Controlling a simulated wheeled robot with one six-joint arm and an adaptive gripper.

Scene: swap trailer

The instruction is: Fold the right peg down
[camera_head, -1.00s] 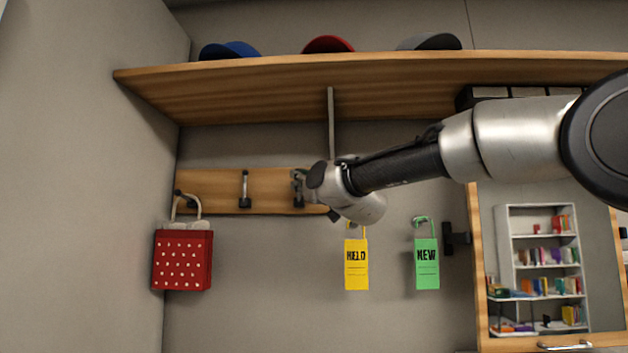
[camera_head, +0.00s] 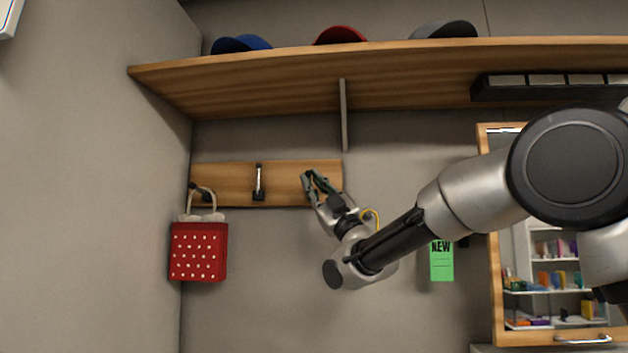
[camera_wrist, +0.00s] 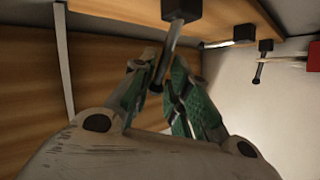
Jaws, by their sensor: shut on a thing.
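The wooden peg board (camera_head: 225,183) is on the wall under the shelf. Its right peg is mostly hidden behind my gripper (camera_head: 320,183) in the head view. In the wrist view the right peg (camera_wrist: 170,48) is a grey rod on a dark square block, with its free end between the green-padded fingers. My gripper, also in the wrist view (camera_wrist: 160,82), is shut on that peg near its end. The middle peg (camera_head: 259,183) stands upright against the board. The left peg (camera_head: 202,194) carries a red spotted bag (camera_head: 199,252).
A wooden shelf (camera_head: 300,75) with several caps runs above the board, with a vertical bracket (camera_head: 344,115) close to my gripper. A yellow hook (camera_head: 371,214) shows behind my arm.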

